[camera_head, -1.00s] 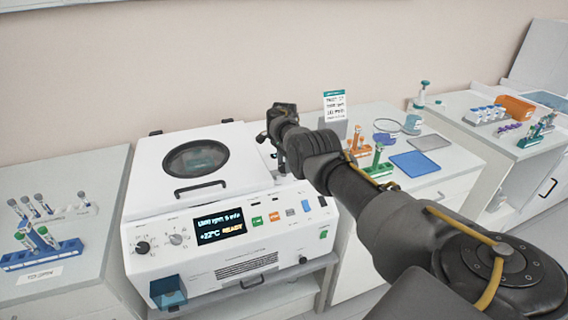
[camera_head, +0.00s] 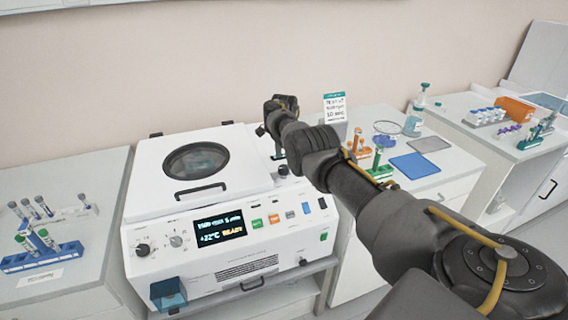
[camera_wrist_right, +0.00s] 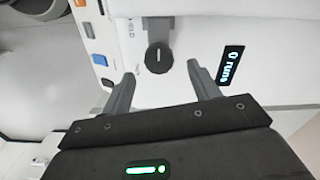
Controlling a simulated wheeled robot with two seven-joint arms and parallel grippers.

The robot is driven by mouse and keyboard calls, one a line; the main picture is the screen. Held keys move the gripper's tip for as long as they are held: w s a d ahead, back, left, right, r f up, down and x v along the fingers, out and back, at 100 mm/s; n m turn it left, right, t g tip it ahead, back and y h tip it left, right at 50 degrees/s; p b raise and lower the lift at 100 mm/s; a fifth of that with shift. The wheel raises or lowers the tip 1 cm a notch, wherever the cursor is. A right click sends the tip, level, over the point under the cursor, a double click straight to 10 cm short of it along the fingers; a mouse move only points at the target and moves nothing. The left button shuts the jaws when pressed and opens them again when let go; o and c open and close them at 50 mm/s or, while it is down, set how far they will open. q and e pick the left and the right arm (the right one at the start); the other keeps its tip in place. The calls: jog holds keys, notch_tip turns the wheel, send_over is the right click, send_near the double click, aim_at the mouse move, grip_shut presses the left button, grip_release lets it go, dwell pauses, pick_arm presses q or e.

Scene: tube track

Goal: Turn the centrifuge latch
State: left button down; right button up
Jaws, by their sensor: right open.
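The centrifuge (camera_head: 235,205) is a white box with its lid (camera_head: 232,150) down. In the right wrist view a round dark latch knob (camera_wrist_right: 159,60) with a pale line sits on a grey bracket on the white housing. My right gripper (camera_wrist_right: 160,71) is open and empty. Its two fingertips lie to either side of the knob's lower part in that view, with visible gaps; the depth between them is unclear. In the head view my right gripper (camera_head: 272,139) is over the lid's right side, and its fingers are partly hidden. My left gripper is not in view.
Tube racks, one of them blue (camera_head: 42,257), stand on the left bench. The wrist view shows a "0 runs" display (camera_wrist_right: 231,66).

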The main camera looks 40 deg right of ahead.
aim_at(284, 167)
notch_tip(284, 167, up, 7)
jog(key=shift+r+b, duration=0.2)
jog(key=shift+b, duration=0.15)
dwell(0.4)
